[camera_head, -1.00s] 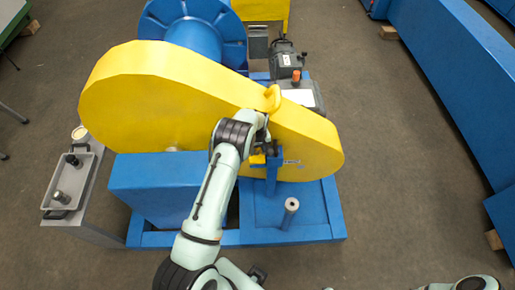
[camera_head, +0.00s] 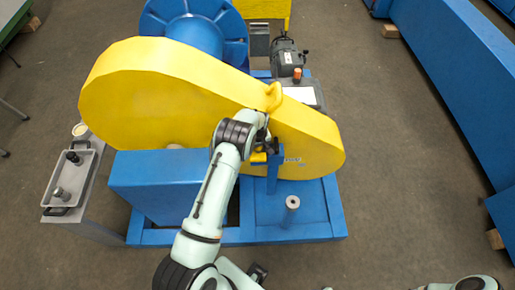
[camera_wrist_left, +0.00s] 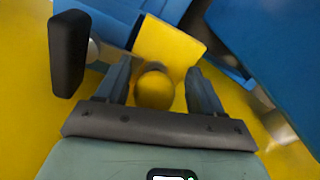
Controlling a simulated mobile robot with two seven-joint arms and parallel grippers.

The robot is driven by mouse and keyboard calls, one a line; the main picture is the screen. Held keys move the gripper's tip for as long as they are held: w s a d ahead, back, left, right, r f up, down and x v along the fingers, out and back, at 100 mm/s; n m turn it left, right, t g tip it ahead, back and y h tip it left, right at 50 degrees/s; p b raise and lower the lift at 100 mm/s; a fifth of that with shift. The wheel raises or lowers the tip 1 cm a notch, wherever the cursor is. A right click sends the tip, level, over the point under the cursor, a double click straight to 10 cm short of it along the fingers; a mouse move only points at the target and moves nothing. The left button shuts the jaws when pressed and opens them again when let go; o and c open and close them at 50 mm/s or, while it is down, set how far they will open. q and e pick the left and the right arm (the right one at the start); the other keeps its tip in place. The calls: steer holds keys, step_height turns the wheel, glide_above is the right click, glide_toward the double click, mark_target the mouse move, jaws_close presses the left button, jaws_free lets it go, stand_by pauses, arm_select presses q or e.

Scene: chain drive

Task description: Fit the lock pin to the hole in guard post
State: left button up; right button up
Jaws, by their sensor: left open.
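The blue guard post (camera_head: 273,180) stands in front of the big yellow guard (camera_head: 150,95). My left gripper (camera_head: 268,146) is at the top of this post, against the guard's front face. In the left wrist view its two fingers (camera_wrist_left: 162,88) are apart, with a round yellow knob (camera_wrist_left: 155,90) between them. I cannot tell whether the fingers touch the knob, or whether it belongs to the lock pin. A yellow block (camera_wrist_left: 170,45) lies just beyond the fingertips. A black bar (camera_wrist_left: 70,50) is left of the fingers. The post's hole is hidden.
A grey motor (camera_head: 288,60) is behind the guard. A grey tray (camera_head: 92,170) with small parts stands at the left.

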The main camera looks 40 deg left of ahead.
arm_select(q)
steer(key=shift+w+d, duration=0.2)
step_height(320, 180, up, 13)
steer(key=shift+s+r, duration=0.2)
steer(key=shift+s, duration=0.2)
steer(key=shift+d, duration=0.1)
